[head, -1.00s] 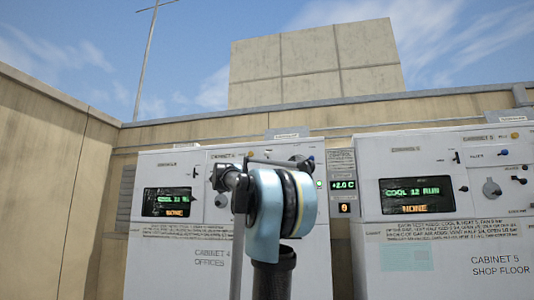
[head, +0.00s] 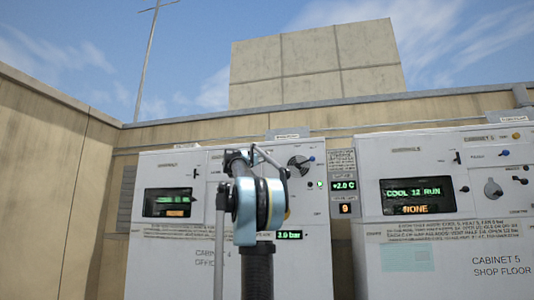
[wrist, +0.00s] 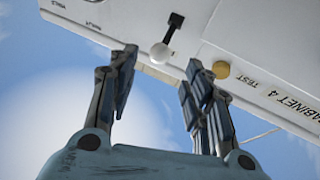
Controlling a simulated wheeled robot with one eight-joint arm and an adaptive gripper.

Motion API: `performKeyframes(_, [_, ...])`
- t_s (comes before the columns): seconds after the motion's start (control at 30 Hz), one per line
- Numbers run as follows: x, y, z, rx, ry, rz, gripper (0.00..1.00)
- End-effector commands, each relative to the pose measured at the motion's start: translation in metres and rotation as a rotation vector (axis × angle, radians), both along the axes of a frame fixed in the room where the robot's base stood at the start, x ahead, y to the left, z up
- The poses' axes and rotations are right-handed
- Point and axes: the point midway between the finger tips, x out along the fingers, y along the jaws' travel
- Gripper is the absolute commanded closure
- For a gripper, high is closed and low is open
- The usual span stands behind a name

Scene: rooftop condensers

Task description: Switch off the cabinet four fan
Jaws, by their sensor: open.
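Cabinet four (head: 215,275) is the white unit at the left in the head view, lettered CABINET 4 OFFICES, with a dark display (head: 155,208) whose green text is too blurred to read. My arm stands before it and hides part of its panel. In the wrist view my gripper (wrist: 160,61) is open, its fingers pointing at the cabinet's upper panel.
A yellow knob (wrist: 221,69) marked TEST sits just right of the right finger. Cabinet five (head: 450,262) stands at the right, showing COOL 12 RUN.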

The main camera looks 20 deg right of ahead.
Motion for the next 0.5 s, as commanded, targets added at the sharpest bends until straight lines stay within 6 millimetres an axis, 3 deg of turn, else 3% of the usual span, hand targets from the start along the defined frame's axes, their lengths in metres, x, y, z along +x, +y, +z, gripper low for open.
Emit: performKeyframes(0.5, [0.042, -0.049, 0.027, 0.0, 0.0, -0.001, 0.55])
